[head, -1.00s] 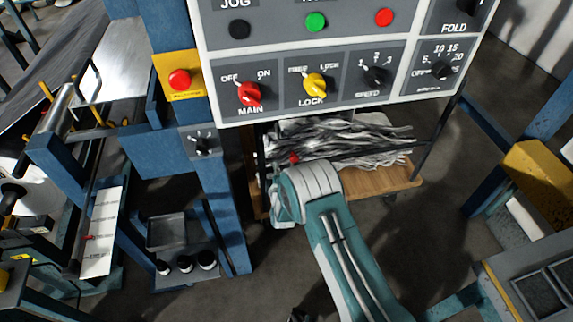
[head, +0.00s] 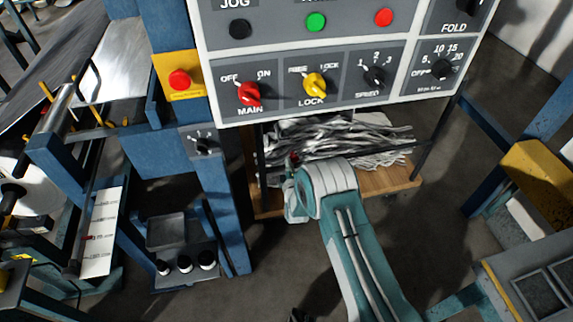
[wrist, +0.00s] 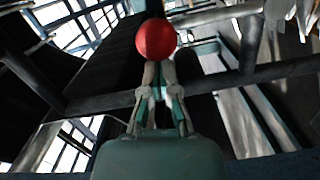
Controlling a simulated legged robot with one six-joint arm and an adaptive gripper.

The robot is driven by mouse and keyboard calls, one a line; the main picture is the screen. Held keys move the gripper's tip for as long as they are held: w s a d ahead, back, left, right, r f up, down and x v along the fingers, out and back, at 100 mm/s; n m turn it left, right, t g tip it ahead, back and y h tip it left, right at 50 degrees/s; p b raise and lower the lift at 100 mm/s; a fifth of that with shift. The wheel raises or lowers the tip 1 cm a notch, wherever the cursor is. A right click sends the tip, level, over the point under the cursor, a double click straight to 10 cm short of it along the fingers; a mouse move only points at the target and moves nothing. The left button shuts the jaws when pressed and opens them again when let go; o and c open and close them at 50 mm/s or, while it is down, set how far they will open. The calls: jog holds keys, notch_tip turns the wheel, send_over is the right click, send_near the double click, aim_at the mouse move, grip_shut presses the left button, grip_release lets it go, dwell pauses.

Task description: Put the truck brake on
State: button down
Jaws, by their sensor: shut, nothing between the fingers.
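The truck (head: 385,182) stands behind the control panel in the head view, with a wooden deck and dark frame, loaded with grey strips. A small red spot (head: 294,158) shows at its left, beside my arm; most of that area is hidden by my arm. In the wrist view a round red knob (wrist: 156,39) sits just beyond the tips of my gripper (wrist: 158,72). The fingers are closed together with nothing between them. They overlap the knob's lower edge in the picture; I cannot tell whether they touch it. The head view does not show the fingers.
The control panel (head: 330,108) with its knobs hangs close above my arm. Yellow and blue machinery (head: 540,170) is at the right. Dark floor lies around the truck.

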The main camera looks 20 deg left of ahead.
jog(key=shift+w+d, duration=0.15)
jog(key=shift+d, duration=0.1)
jog(key=shift+w+d+r+m, duration=0.15)
jog(key=shift+w+d+m, duration=0.35)
jog(key=shift+d+m, duration=0.4)
jog(key=w+d+f+m+g, duration=0.1)
jog(key=w+d+f+m, duration=0.4)
jog(key=d+m, duration=0.3)
jog(key=shift+d+f+m+y, duration=0.2)
jog(key=shift+f+m+y, duration=0.1)
jog(key=shift+m, duration=0.6)
jog(key=shift+w, duration=0.1)
